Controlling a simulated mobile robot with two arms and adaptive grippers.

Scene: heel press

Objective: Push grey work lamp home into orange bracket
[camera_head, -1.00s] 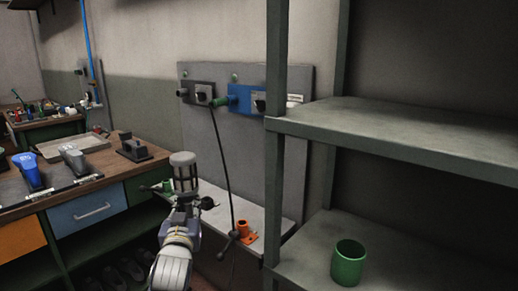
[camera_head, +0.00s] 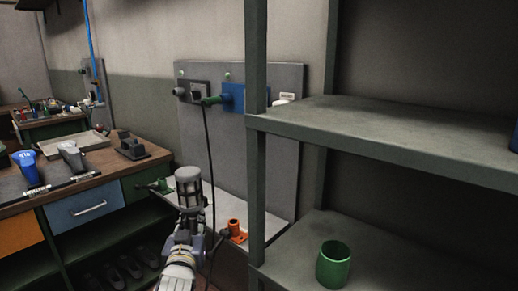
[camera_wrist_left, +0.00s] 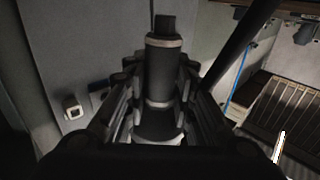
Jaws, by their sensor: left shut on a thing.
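The grey work lamp (camera_head: 189,188) stands roughly upright in my left gripper (camera_head: 186,222), its caged head above the fingers. In the left wrist view the fingers are closed around a dark cylindrical body with pale bands, the lamp (camera_wrist_left: 162,75). The orange bracket (camera_head: 236,231) sits on the low pale ledge, to the right of the lamp and apart from it in the picture. The bracket is not made out in the left wrist view. My right gripper is in neither view.
A green bracket (camera_head: 160,187) is left of the lamp. A dark cable hangs from the green plug (camera_head: 211,100) on the wall panel, behind the lamp. A shelf post (camera_head: 256,190) stands right of the orange bracket; a green cup (camera_head: 333,264) is on the lower shelf.

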